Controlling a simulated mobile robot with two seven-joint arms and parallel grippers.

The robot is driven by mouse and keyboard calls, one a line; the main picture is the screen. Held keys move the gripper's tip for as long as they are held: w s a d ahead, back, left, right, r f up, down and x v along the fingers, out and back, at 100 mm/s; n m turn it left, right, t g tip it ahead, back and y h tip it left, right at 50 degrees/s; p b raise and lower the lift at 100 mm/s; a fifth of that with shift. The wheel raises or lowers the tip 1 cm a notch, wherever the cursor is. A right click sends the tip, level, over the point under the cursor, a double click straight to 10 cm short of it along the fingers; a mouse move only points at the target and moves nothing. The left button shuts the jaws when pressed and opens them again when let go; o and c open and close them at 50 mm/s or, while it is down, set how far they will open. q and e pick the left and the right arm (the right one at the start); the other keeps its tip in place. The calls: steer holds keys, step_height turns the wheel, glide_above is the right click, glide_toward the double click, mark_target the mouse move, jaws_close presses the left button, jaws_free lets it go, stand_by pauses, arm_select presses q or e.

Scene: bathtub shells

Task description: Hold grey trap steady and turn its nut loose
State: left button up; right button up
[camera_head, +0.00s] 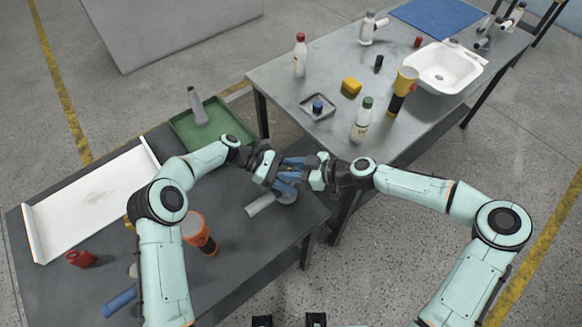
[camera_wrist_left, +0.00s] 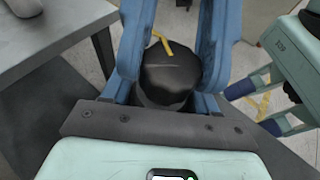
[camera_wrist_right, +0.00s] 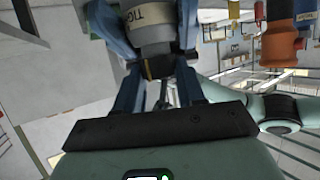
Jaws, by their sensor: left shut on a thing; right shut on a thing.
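The grey trap (camera_head: 262,204) shows in the head view as a light pipe and a rounded part below my two grippers, over the dark table's right end. My left gripper (camera_head: 284,170) is shut on a dark, round part of the trap (camera_wrist_left: 167,75), seen between its blue fingers in the left wrist view. My right gripper (camera_head: 308,174) faces it closely and is shut on a grey, round part with the letters "TIG", seemingly the nut (camera_wrist_right: 152,38). A dark band with a yellow mark shows below the letters. The fingers hide much of the joint.
On the near table (camera_head: 240,255) are a white tray (camera_head: 85,205), a green tray (camera_head: 215,140) with a grey piece (camera_head: 197,108), and an orange-capped item (camera_head: 200,232). The far table holds bottles, a flashlight (camera_head: 402,90) and a white basin (camera_head: 445,66). A gap separates the tables.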

steer(key=shift+s+a+m+t+h, duration=0.1)
steer(key=shift+s+m+t+h, duration=0.1)
steer(key=shift+m+t+h, duration=0.9)
steer(key=shift+m+t+y, duration=0.3)
steer(key=shift+m+t, duration=0.1)
steer(key=o, duration=1.1)
steer(key=shift+c, duration=0.2)
steer(key=shift+r, duration=0.1)
steer(key=v, duration=1.2)
